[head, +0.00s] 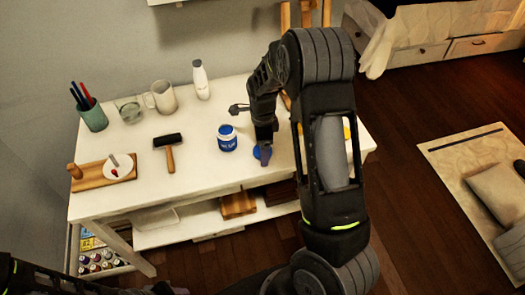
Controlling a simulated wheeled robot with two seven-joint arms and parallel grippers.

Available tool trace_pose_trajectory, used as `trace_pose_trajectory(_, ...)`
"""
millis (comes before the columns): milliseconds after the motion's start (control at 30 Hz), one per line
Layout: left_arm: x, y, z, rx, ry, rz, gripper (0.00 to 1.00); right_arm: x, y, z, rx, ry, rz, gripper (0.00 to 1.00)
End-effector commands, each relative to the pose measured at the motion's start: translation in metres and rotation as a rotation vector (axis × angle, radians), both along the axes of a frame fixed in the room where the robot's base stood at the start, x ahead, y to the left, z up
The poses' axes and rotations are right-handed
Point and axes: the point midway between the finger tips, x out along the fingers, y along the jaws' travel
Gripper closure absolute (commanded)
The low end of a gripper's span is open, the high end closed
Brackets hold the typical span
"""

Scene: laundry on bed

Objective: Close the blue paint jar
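The blue paint jar (227,143) stands upright on the white table, with a blue label and blue showing at its top. A flat blue round piece, which looks like its lid (257,153), lies to the right of the jar, partly hidden by my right gripper. My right gripper (265,154) points down at this lid, close to the tabletop, a short way right of the jar. I cannot tell whether its fingers are around the lid or only over it. My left arm shows only in part at the bottom left; its fingertips are not visible.
On the table (200,168) stand a brush cup (94,119), a glass (130,110), a mug (163,97) and a white bottle (201,80). A roller (168,145) lies left of the jar. A wooden board (92,178) holds a white palette (118,167). The front middle is clear.

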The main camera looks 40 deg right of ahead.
Motion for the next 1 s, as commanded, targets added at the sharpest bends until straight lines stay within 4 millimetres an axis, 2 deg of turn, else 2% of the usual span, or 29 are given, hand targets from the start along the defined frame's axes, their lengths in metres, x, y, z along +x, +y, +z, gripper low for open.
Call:
trace_pose_trajectory(367,0.0000,0.0000,0.0000,0.000,0.000,0.000,0.64,0.0000,0.0001,0.0004,0.000,0.000,0.000,0.19)
trace_pose_trajectory(1000,0.0000,0.0000,0.0000,0.000,0.000,0.000,0.64,0.0000,0.0001,0.0004,0.000,0.000,0.001,0.70)
